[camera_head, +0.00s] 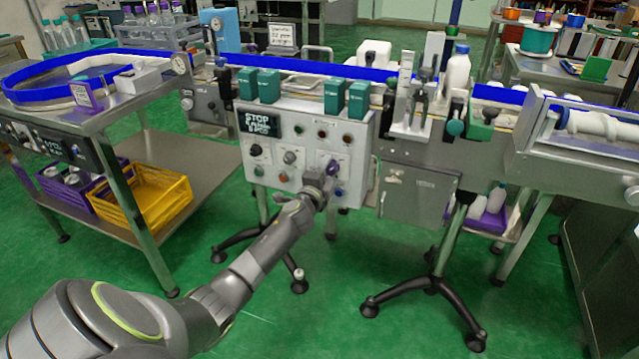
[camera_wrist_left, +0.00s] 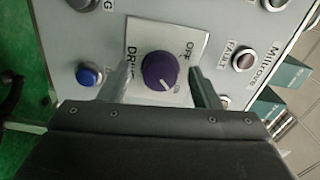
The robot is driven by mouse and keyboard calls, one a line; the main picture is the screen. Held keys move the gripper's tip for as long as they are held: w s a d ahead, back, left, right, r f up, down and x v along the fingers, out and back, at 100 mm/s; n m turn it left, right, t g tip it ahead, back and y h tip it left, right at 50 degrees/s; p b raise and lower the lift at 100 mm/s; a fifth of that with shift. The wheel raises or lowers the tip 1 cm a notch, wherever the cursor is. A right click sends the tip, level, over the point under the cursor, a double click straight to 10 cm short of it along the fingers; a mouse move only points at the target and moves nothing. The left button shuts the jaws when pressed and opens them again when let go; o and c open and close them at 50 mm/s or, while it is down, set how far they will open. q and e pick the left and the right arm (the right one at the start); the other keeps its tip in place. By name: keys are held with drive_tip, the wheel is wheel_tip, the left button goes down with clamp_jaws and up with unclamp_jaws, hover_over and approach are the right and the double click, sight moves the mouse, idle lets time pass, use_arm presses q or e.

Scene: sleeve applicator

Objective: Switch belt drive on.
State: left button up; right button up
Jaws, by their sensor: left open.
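The belt drive knob is a round purple knob (camera_wrist_left: 158,69) on a white plate lettered DRI… and OFF in the left wrist view. Its white mark points to the lower right, close to small lettering that looks like ON. In the head view the purple knob (camera_head: 333,167) sits at the lower right of the grey control panel (camera_head: 275,178). My left gripper (camera_head: 322,184) is open in front of the panel. Its fingers stand on either side of the knob, with a visible gap on each side. Part of the lettering is hidden behind a finger. My right gripper is not in view.
A blue button (camera_wrist_left: 89,75) and a FAULT lamp (camera_wrist_left: 245,60) sit close to the knob. Above the panel runs a conveyor with teal blocks (camera_head: 334,97) and a white bottle (camera_head: 458,74). A grey box (camera_head: 418,197) hangs to the right. Green floor lies open below.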

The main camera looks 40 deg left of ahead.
use_arm(q)
drive_tip(key=shift+s+d, duration=0.1)
drive_tip(key=shift+s, duration=0.3)
drive_tip(key=p+v, duration=0.2)
drive_tip(key=v, duration=1.4)
drive_tip(key=shift+s, duration=0.25)
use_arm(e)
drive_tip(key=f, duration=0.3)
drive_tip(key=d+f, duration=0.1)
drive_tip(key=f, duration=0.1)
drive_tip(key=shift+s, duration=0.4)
